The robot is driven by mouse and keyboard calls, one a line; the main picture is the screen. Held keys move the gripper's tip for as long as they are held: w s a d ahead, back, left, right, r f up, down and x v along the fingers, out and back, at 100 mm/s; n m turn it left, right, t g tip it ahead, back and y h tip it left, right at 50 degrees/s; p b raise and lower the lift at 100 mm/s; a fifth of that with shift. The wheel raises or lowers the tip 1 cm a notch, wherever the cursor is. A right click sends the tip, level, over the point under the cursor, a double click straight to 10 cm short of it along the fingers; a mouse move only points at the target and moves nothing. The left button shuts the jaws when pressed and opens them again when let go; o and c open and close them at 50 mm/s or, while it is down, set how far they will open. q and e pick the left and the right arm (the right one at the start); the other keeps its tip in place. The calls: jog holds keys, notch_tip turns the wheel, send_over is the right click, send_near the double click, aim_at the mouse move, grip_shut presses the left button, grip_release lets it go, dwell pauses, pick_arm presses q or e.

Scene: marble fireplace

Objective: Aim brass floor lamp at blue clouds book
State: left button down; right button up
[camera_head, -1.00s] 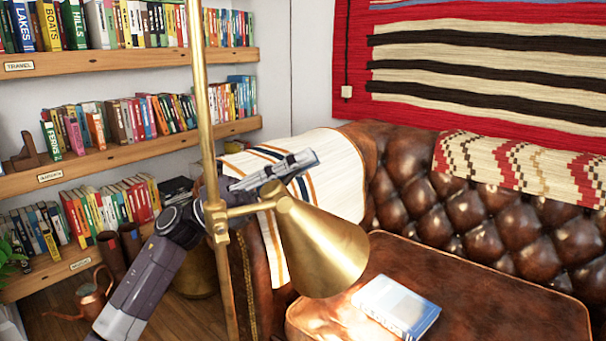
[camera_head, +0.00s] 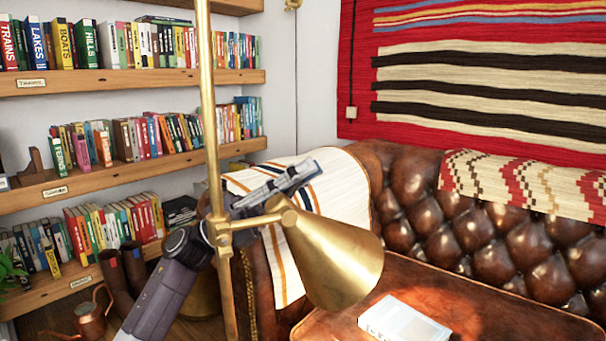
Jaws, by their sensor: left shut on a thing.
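The brass floor lamp (camera_head: 214,165) stands upright in front of me. Its cone shade (camera_head: 335,258) points down and right, toward the leather seat. My left gripper (camera_head: 298,176) is shut on the lamp, just behind the shade's joint; the exact contact is partly hidden. My right gripper is out of view.
The brown tufted sofa (camera_head: 480,240) fills the right side, with striped throws over it. Bookshelves (camera_head: 130,171) line the left wall. A copper watering can (camera_head: 88,322) and boots (camera_head: 125,275) stand on the floor at lower left.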

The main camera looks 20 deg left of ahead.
pick_arm(q)
jog(key=shift+d+f, duration=0.2)
jog(key=shift+f, duration=0.25)
jog(key=c, duration=2)
grip_release()
jog(key=shift+w, duration=0.1)
jog(key=shift+r, duration=0.15)
jog(key=shift+a, duration=0.1)
jog(key=v, duration=1.2)
